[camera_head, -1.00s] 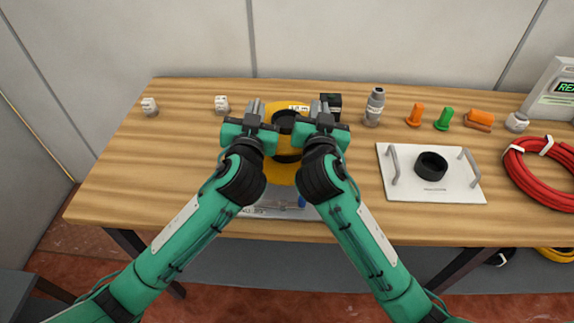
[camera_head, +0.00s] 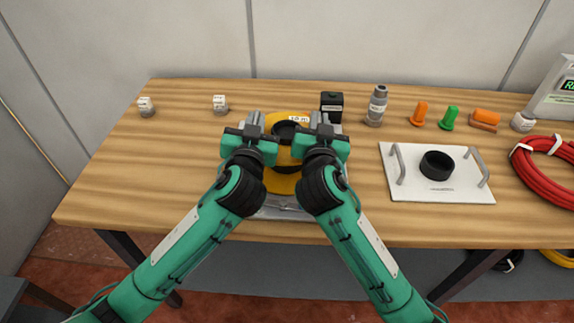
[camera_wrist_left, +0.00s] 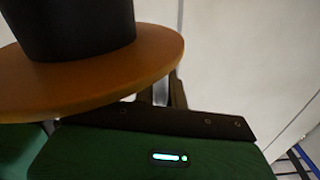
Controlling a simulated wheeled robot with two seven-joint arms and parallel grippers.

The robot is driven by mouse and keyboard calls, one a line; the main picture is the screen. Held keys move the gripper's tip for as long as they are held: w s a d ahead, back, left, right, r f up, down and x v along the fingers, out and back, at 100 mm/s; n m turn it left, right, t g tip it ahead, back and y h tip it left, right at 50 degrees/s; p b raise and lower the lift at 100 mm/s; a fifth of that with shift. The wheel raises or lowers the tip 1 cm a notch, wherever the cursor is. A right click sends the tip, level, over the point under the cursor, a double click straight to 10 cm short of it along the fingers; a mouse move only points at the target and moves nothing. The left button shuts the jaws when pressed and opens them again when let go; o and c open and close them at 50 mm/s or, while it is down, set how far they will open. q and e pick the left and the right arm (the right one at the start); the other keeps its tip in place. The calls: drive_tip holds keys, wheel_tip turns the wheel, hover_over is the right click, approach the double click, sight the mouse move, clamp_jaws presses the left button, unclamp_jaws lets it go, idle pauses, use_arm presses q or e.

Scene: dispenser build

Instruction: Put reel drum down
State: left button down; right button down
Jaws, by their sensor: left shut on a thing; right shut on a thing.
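The reel drum (camera_head: 284,184) has yellow flanges and a black core. It is between my two grippers, partly hidden by them and my forearms. In the left wrist view its orange-yellow flange (camera_wrist_left: 100,80) and black core (camera_wrist_left: 75,28) fill the upper left. My left gripper (camera_head: 254,127) is shut on the drum at its left side. My right gripper (camera_head: 318,127) is shut on it at its right side. A grey plate (camera_head: 272,212) shows below the drum on the table; I cannot tell whether the drum touches it.
A white plate (camera_head: 400,190) with handles and a black ring (camera_head: 437,165) lies to the right. A red cable coil (camera_head: 525,180) lies far right.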

use_arm(q)
drive_tip(key=c, duration=1.5)
unclamp_jaws()
drive_tip(key=shift+f, duration=0.1)
use_arm(e)
drive_tip(key=c, duration=1.5)
unclamp_jaws()
use_arm(q)
drive_tip(key=shift+o, duration=0.2)
use_arm(e)
drive_tip(key=shift+o, duration=0.2)
